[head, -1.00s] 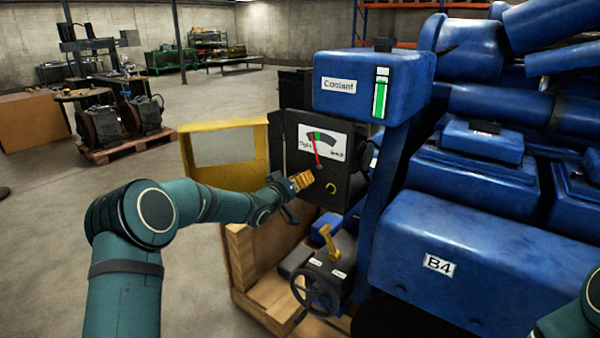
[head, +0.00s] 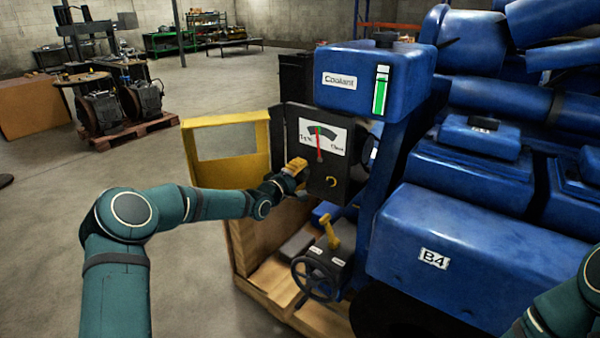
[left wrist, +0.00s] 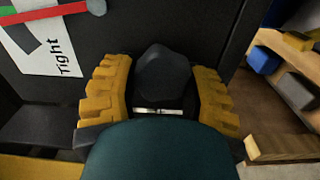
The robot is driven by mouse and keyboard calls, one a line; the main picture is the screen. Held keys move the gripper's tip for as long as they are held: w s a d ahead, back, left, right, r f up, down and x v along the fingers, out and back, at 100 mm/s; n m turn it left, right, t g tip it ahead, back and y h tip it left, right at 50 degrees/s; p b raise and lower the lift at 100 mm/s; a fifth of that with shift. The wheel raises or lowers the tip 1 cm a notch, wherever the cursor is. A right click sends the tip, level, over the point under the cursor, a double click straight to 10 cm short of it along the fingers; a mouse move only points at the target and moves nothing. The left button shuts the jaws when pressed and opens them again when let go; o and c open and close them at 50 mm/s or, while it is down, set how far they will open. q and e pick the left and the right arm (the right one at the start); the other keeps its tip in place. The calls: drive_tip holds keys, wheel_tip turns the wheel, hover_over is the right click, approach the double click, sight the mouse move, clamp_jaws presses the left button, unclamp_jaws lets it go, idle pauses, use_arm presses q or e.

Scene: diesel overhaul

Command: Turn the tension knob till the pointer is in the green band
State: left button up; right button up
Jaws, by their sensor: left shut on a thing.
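The gauge (head: 322,140) is on a black panel (head: 343,187) under the blue coolant tank. It has a white face with a dark arc. Its red pointer (head: 319,145) stands nearly upright, its tip at the small green band (head: 317,130) near the arc's middle. The gauge face, marked "Tight", shows partly in the left wrist view (left wrist: 58,50). My left gripper (head: 297,170) is at the panel's lower left. In the left wrist view its yellow fingers are shut around the dark knob (left wrist: 163,73). In the head view the gripper hides the knob. My right gripper is out of view.
A yellow frame (head: 226,122) stands left of the panel. Below are a yellow-handled lever (head: 330,233) and a black handwheel (head: 315,279). The blue engine (head: 460,240) fills the right side. Open floor lies left.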

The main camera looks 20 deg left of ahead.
use_arm(q)
drive_tip(key=shift+n, duration=1.2)
drive_tip(key=o, duration=1.2)
drive_tip(key=shift+d, duration=0.1)
drive_tip(key=v, duration=1.2)
